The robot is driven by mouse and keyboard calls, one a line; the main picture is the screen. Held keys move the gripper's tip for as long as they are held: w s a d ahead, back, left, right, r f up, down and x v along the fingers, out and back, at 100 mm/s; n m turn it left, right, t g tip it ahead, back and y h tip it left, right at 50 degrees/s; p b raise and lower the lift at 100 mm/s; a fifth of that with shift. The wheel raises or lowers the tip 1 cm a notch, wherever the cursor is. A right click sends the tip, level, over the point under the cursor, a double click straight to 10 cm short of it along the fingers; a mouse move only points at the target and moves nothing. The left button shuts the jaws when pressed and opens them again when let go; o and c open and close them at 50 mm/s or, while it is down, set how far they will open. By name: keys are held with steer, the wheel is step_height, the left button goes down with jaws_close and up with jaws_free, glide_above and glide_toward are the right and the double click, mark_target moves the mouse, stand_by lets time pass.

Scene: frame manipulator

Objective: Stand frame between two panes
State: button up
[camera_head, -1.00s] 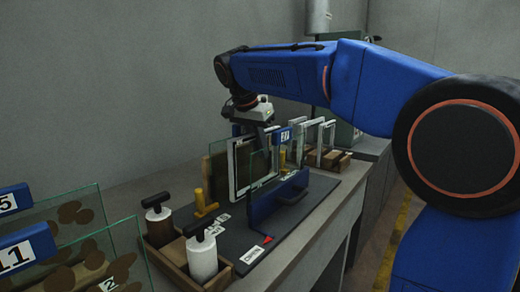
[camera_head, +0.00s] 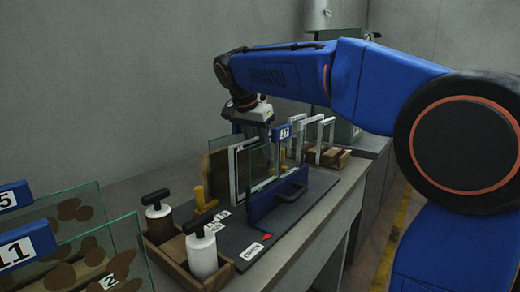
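A white-edged frame (camera_head: 233,175) stands roughly upright on the dark mat, between a brown-backed pane (camera_head: 217,168) on its left and a clear glass pane (camera_head: 263,180) on its right. My gripper (camera_head: 262,132) points down at the top of the frame. Its fingertips are partly hidden by the frame, the glass and a blue tag, so their grip does not show. The frame's lower edge is also hard to see.
A wooden tray (camera_head: 180,262) with two handled rollers stands at the front. Yellow posts (camera_head: 201,200) stand on the mat (camera_head: 310,190). More frames (camera_head: 322,135) stand in a wooden rack behind. Tagged glass panes (camera_head: 75,235) fill the left foreground.

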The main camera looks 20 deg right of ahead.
steer(key=v, duration=1.3)
steer(key=shift+w+d+r, duration=0.1)
steer(key=shift+w+d, duration=0.1)
steer(key=shift+d, duration=0.05)
